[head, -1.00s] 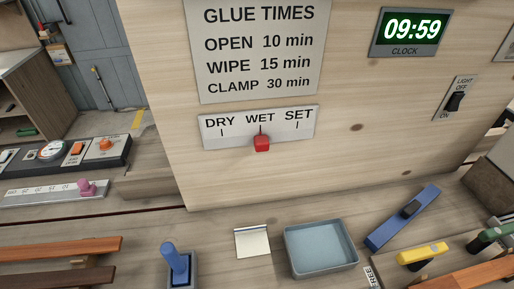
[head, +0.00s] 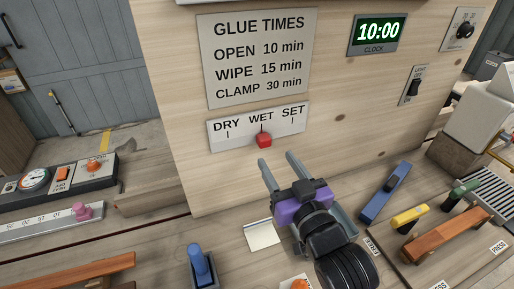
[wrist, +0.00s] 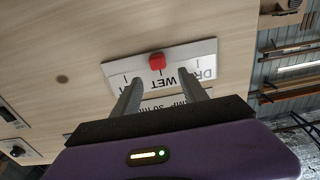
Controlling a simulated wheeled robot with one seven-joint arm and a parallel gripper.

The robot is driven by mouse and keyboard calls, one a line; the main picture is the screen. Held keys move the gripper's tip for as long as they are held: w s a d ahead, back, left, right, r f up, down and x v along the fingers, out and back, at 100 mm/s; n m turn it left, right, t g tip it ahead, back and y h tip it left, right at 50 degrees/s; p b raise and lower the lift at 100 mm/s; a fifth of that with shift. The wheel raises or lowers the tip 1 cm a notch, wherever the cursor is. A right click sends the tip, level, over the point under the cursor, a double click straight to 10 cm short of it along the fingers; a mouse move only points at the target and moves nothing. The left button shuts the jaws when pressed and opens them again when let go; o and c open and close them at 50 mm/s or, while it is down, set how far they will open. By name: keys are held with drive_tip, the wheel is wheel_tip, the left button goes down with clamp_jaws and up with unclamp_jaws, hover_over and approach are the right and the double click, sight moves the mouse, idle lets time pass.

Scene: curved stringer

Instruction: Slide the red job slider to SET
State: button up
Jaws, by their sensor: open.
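The red job slider (head: 264,140) sits at the WET mark, in the middle of a white plate (head: 237,131) labelled DRY, WET and SET from left to right. The plate is on the wooden panel under the glue times sign. My gripper (head: 280,172) is open and empty in front of the panel, just below the slider. In the wrist view the plate appears upside down. The red slider (wrist: 157,62) shows there beyond and between the two fingertips (wrist: 160,85), apart from both.
A glue times sign (head: 258,58) hangs above the plate. A clock (head: 379,34) reading 10:00 and a light switch (head: 413,86) are to the right. On the bench are a blue-handled tool (head: 201,265), a pale card (head: 263,234) and a blue bar (head: 386,192).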

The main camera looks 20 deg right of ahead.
sight(266, 144)
drive_tip(key=w+p, duration=0.2)
drive_tip(key=w, duration=0.4)
drive_tip(key=shift+w+d, duration=0.1)
drive_tip(key=shift+w+f, duration=0.2)
drive_tip(key=shift+w, duration=0.65)
drive_tip(key=shift+c, duration=0.2)
clamp_jaws()
idle(0.5)
